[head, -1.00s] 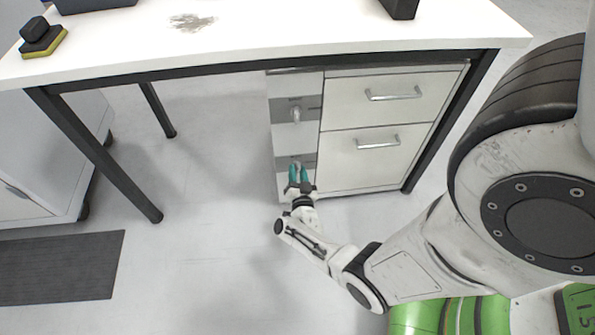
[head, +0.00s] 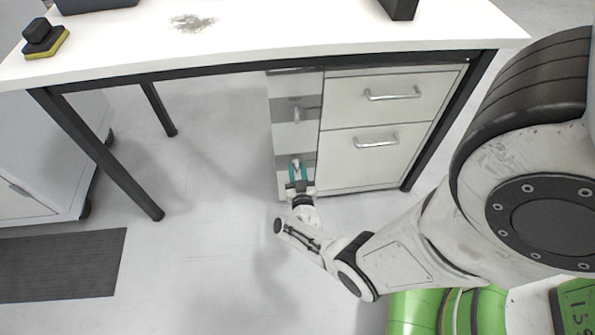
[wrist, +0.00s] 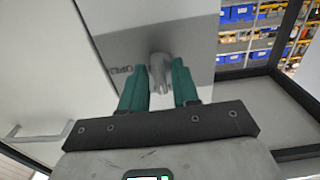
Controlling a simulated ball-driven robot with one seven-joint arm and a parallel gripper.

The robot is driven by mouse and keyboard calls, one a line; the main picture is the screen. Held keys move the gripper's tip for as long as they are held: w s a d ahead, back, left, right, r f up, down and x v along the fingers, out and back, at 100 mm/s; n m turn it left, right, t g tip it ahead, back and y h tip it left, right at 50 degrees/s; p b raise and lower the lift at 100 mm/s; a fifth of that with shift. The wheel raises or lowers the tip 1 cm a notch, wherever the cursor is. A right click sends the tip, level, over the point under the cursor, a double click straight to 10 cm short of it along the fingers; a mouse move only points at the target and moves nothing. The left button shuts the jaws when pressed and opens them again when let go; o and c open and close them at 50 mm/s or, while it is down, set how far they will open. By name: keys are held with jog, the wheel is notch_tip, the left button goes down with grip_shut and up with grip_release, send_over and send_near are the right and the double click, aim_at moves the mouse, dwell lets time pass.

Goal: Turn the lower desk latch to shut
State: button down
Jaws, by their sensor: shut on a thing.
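The lower desk latch (head: 296,163) is a small grey metal handle low on the narrow side panel of the drawer unit under the desk. In the wrist view the latch (wrist: 160,74) stands between two teal fingers and points roughly toward my palm, slightly slanted. My gripper (head: 299,174) is shut on it, with a finger on each side; it also fills the wrist view (wrist: 161,88). The fingers hide the latch's sides. A similar upper latch (head: 296,114) sits higher on the same panel, free of the gripper.
The white desk top (head: 260,35) hangs over the work area on dark legs (head: 95,150). Two drawers with bar handles (head: 376,141) are right of the latch panel. A grey cabinet (head: 40,150) stands at left, with a dark mat (head: 60,265) before it. Floor between is clear.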

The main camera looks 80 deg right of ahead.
jog(key=shift+f, duration=0.1)
jog(key=c, duration=1.2)
grip_release()
jog(key=shift+o, duration=0.2)
jog(key=p+v, duration=0.3)
jog(key=v, duration=0.8)
jog(key=shift+d, duration=0.1)
